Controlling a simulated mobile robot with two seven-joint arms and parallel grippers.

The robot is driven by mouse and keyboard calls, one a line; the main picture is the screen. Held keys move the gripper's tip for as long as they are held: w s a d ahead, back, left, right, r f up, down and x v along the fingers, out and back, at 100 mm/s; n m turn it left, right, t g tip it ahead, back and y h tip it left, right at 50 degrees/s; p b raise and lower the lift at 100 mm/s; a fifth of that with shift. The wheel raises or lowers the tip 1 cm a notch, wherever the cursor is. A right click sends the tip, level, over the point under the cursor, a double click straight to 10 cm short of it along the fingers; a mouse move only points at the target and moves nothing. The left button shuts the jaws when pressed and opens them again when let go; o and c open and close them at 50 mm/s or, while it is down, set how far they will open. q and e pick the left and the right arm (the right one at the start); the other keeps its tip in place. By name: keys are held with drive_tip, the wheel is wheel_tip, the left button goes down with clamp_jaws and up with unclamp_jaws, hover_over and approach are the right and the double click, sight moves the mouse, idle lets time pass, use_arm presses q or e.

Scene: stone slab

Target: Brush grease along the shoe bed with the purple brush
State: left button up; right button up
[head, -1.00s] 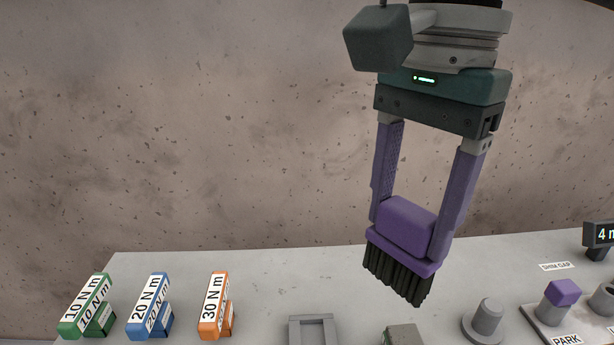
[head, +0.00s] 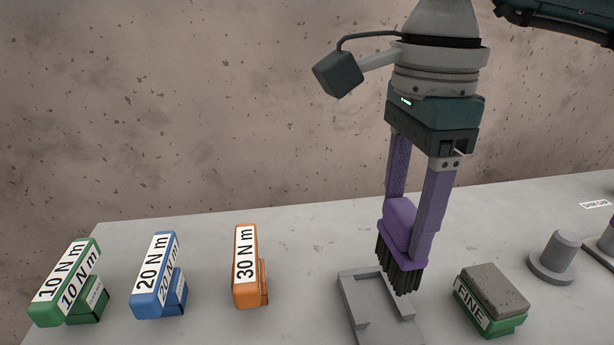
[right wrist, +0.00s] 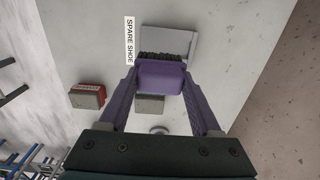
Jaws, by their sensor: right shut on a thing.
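My right gripper (head: 413,235) is shut on the purple brush (head: 399,222), its fingers on either side of the purple block. The brush's dark bristles (head: 400,268) point down at the right rear edge of a grey shallow tray-like piece (head: 357,298); I cannot tell whether they touch it. In the right wrist view the brush (right wrist: 160,76) sits between the fingers, bristles toward the grey piece (right wrist: 170,40), beside a "SPARE SHOE" label (right wrist: 129,40). Which surface is the shoe bed is not marked. My left gripper is not in view.
Green, blue and orange torque blocks, 10 N m (head: 64,282), 20 N m (head: 157,275) and 30 N m (head: 246,268), stand at left on the slab (head: 310,225). A green "FINE" block (head: 490,300) and a grey peg (head: 555,255) stand at right. The slab behind the torque blocks is clear.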

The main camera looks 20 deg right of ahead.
sight(392, 277)
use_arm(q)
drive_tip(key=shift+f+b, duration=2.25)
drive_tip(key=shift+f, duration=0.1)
use_arm(e)
drive_tip(key=shift+f, duration=2.4)
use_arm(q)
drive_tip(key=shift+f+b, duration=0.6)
use_arm(e)
drive_tip(key=shift+f, duration=0.6)
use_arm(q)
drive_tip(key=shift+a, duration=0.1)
use_arm(e)
drive_tip(key=shift+f, duration=0.1)
use_arm(q)
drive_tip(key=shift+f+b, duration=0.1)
drive_tip(key=shift+b, duration=0.2)
use_arm(e)
drive_tip(key=shift+a+f, duration=0.1)
drive_tip(key=shift+f, duration=0.1)
use_arm(q)
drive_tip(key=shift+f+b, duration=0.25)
drive_tip(key=shift+b, duration=0.55)
use_arm(e)
drive_tip(key=shift+s+f, duration=0.15)
drive_tip(key=shift+f, duration=0.7)
drive_tip(key=shift+a+f, duration=0.15)
